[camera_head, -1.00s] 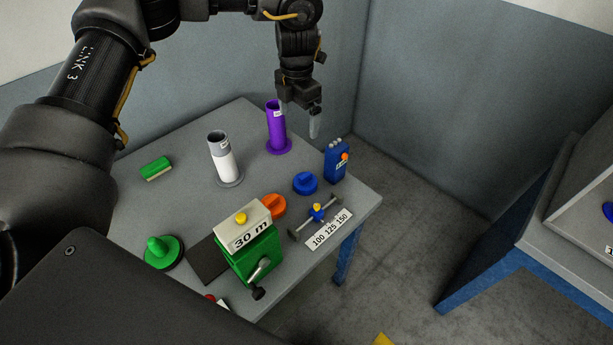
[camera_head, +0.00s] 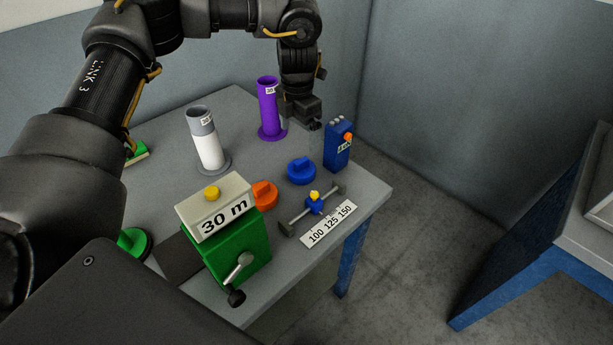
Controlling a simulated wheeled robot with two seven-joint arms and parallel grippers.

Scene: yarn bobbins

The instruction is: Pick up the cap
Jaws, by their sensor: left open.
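A blue cap (camera_head: 302,171) with a raised grip lies on the grey table near its right side. An orange cap (camera_head: 264,194) lies to its lower left, partly behind the green machine. A green cap-like piece (camera_head: 133,242) at the left is partly hidden by my arm. My left gripper (camera_head: 315,146) is open and points down, just behind and above the blue cap, close to the blue box (camera_head: 338,146). My right gripper is not in view.
A purple bobbin (camera_head: 268,108) and a white-grey bobbin (camera_head: 207,142) stand behind. The green machine with the "30 m" sign (camera_head: 222,214) stands in front. A blue clamp with a bar (camera_head: 314,205) and a "100 125 150" label (camera_head: 329,224) lie near the table's right edge.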

